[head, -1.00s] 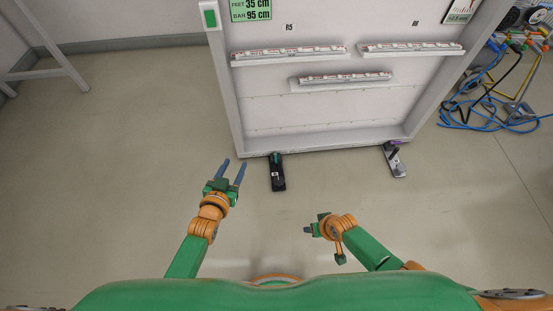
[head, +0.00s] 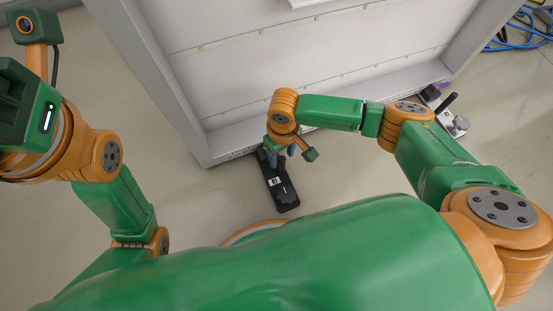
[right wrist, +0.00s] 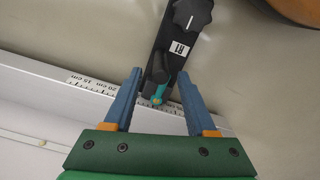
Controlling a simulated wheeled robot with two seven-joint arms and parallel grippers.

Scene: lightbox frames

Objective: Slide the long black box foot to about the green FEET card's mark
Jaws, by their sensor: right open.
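The long black box foot (head: 281,188) lies on the floor under the lower rail of the grey frame, its near end pointing toward me. In the right wrist view the foot (right wrist: 174,50) shows a black knob, a white label, and a dark post with a teal part near the rail. My right gripper (right wrist: 160,74) is open, one blue finger on each side of the foot's post end; I cannot tell whether they touch it. In the head view the right gripper (head: 277,156) is partly hidden by its wrist. My left gripper's fingers are out of view. The green FEET card is out of view.
The frame's lower rail (head: 330,101) carries a printed scale (right wrist: 92,84) with 15 cm and 20 cm marks. A second foot (head: 450,121) in grey and black stands at the rail's right end. Blue cables (head: 520,30) lie at the far right. The floor left of the frame is clear.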

